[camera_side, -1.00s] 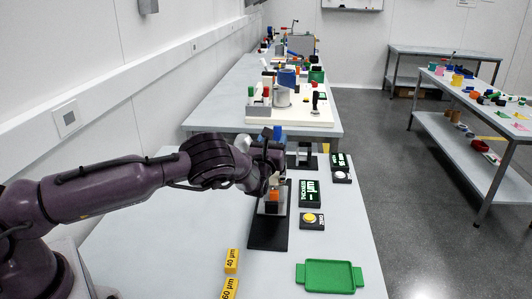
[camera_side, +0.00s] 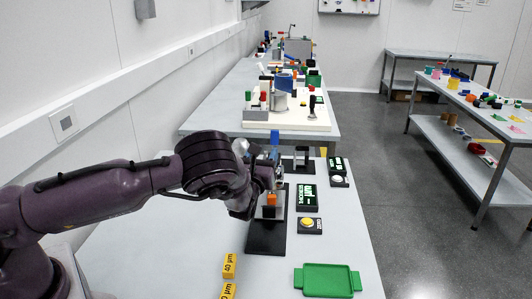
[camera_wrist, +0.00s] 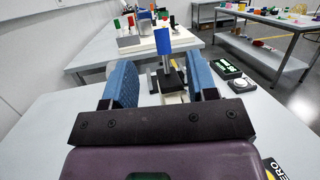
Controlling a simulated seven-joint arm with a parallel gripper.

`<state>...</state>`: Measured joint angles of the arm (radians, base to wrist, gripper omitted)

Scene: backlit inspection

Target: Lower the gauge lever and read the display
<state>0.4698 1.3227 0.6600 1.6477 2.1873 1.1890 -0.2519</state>
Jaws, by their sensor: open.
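The gauge stands on a black base plate (camera_side: 266,238), with an orange part (camera_side: 271,198) low at its front. A blue tab on a post, apparently the gauge lever (camera_side: 275,138), stands upright behind my gripper (camera_side: 264,180). The blue tab also shows in the wrist view (camera_wrist: 175,40), ahead of and between my two blue fingers. My gripper is open, its fingers wide apart with nothing held between them. The display (camera_side: 307,196) lies right of the gauge with lit green-white characters; its reading is too small to make out.
A yellow-button box (camera_side: 309,224) sits in front of the display. A second display (camera_side: 337,164) with a white button is farther back. The table's left part is clear.

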